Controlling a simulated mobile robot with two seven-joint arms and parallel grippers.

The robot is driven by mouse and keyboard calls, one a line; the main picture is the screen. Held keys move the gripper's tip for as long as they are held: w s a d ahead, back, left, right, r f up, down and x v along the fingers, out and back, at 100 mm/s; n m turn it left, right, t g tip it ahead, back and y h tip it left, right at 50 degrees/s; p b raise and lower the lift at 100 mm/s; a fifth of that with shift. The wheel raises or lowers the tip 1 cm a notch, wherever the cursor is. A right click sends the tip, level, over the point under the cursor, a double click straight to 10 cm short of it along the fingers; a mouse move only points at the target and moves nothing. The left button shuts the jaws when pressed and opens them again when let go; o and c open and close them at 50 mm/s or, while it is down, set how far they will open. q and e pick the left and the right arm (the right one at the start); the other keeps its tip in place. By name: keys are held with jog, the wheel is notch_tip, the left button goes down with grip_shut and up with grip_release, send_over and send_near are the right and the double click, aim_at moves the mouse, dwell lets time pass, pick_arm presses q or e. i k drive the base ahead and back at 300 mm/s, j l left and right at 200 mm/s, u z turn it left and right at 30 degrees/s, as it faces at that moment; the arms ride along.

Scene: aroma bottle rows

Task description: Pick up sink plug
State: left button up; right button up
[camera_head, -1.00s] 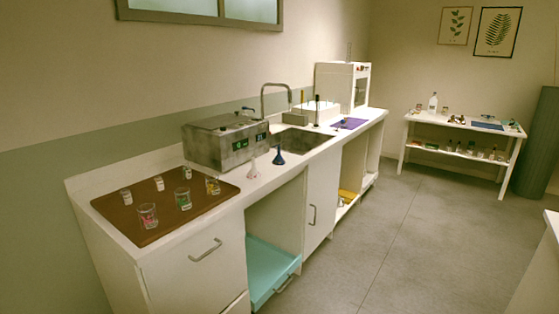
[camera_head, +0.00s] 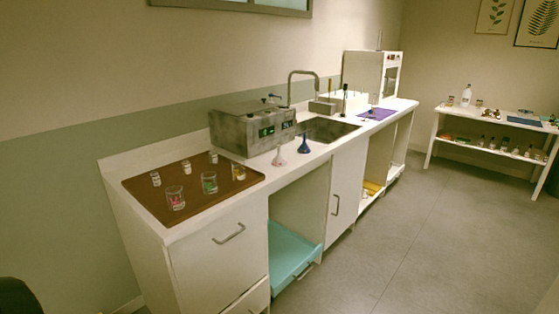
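I cannot make out a sink plug in this view. The sink (camera_head: 330,129) is a dark basin set into the white counter, and its floor is mostly hidden at this angle. A curved metal faucet (camera_head: 302,72) stands behind it. Neither of my grippers is in view.
A metal box with green displays (camera_head: 252,127), a white funnel (camera_head: 279,156) and a blue funnel (camera_head: 304,144) stand left of the sink. A brown tray (camera_head: 142,188) holds several glasses and jars. The floor (camera_head: 400,255) at right is clear.

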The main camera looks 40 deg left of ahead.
aim_at(345, 85)
jog(key=u, duration=0.5)
jog(key=i+l+u, duration=0.2)
jog(key=i+u, duration=0.2)
jog(key=i+l+u, duration=0.4)
jog(key=i+l, duration=0.35)
jog(key=i+l+u, duration=0.15)
jog(key=i+l, duration=0.15)
jog(key=l, duration=0.25)
jog(key=i+l, duration=0.35)
jog(key=l+u, duration=0.05)
jog(key=l, duration=0.05)
